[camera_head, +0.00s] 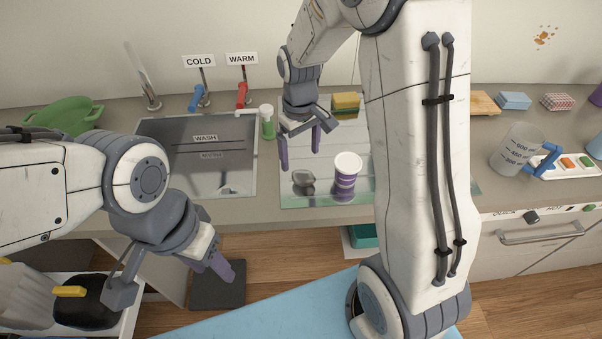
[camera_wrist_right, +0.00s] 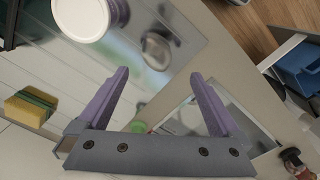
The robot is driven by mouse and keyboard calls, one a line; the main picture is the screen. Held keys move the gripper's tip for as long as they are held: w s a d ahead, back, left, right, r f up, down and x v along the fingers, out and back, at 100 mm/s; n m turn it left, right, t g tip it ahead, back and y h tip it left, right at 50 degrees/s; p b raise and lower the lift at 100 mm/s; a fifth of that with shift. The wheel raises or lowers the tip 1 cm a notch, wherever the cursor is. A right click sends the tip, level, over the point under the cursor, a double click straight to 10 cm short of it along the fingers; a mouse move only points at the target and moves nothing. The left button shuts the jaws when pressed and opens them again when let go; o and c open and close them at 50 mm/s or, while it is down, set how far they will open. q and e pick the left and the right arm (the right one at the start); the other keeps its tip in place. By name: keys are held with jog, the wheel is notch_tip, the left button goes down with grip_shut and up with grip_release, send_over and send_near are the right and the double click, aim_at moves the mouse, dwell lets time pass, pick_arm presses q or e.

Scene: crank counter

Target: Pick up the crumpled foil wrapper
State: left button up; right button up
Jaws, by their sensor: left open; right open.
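The crumpled foil wrapper (camera_head: 303,178) is a small dark grey, shiny lump on the glossy counter panel. It also shows in the right wrist view (camera_wrist_right: 158,48), just beyond the fingertips and roughly centred between them. My right gripper (camera_head: 300,160) is open and empty, with its purple fingers pointing down above and behind the wrapper. My left gripper (camera_head: 220,268) hangs in front of the counter, low and away from the wrapper. Its fingers look close together from this angle.
A purple jar with a white lid (camera_head: 346,180) stands just right of the wrapper. A green bottle (camera_head: 267,122) and a yellow-green sponge (camera_head: 346,102) are behind. The wash basin (camera_head: 190,185) lies left. A measuring jug (camera_head: 515,150) stands at far right.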

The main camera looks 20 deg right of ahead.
aim_at(304, 176)
notch_tip(304, 176, down, 3)
jog(key=shift+f, duration=0.2)
jog(key=shift+s+d+f+p, duration=0.15)
jog(key=shift+f+p, duration=0.1)
jog(key=shift+f, duration=0.65)
jog(key=shift+w+d+f+p, duration=0.1)
jog(key=shift+f+p, duration=0.15)
jog(key=shift+f, duration=0.65)
jog(key=shift+s+d+f+p, duration=0.15)
jog(key=shift+f+p, duration=0.1)
jog(key=shift+f, duration=0.65)
jog(key=c, duration=1.4)
